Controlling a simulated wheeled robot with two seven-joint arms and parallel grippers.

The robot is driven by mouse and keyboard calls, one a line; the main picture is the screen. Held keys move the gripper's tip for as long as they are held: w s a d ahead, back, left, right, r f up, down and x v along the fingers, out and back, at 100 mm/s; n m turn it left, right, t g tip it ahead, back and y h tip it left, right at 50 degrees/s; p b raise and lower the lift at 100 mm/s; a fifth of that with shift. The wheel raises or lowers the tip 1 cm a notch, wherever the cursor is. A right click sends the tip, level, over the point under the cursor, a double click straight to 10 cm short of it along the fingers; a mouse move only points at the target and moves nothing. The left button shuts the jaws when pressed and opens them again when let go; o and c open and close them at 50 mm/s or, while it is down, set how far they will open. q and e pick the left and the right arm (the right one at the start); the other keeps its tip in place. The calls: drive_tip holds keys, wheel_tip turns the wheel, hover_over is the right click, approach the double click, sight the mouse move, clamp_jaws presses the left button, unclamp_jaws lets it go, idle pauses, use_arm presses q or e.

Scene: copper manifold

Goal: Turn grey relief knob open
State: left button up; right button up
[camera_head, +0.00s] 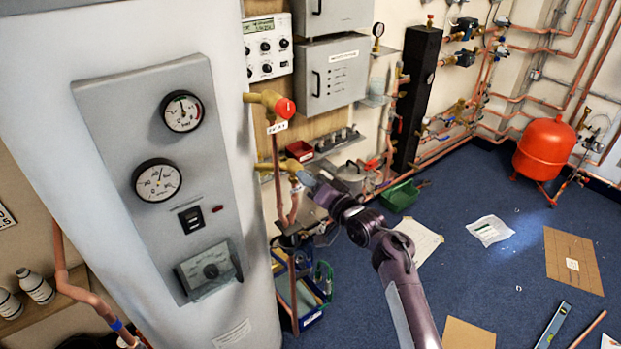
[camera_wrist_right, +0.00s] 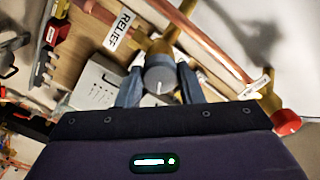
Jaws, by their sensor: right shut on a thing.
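The grey relief knob (camera_wrist_right: 160,80) shows in the right wrist view on the end of a brass valve body (camera_wrist_right: 157,48). A pale mark on its face points roughly upward in that view. A white label reading RELIEF (camera_wrist_right: 119,30) is beside it. My right gripper (camera_wrist_right: 159,88) is shut on the knob, one finger on each side. In the head view my right gripper (camera_head: 308,181) is at the lower brass fitting (camera_head: 286,165) on the side of the white cylinder, and the knob is mostly hidden there. My left gripper is not in view.
A red knob (camera_head: 285,107) on a brass valve sits above the lower fitting; it also shows in the wrist view (camera_wrist_right: 286,122). Copper pipes run down close by. The large white cylinder (camera_head: 112,50) stands left of my arm.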

idle(0.3)
drive_tip(key=o, duration=1)
drive_tip(key=b+v, duration=0.1)
drive_tip(key=v, duration=0.7)
drive_tip(key=shift+b, duration=0.4)
drive_tip(key=shift+w, duration=0.1)
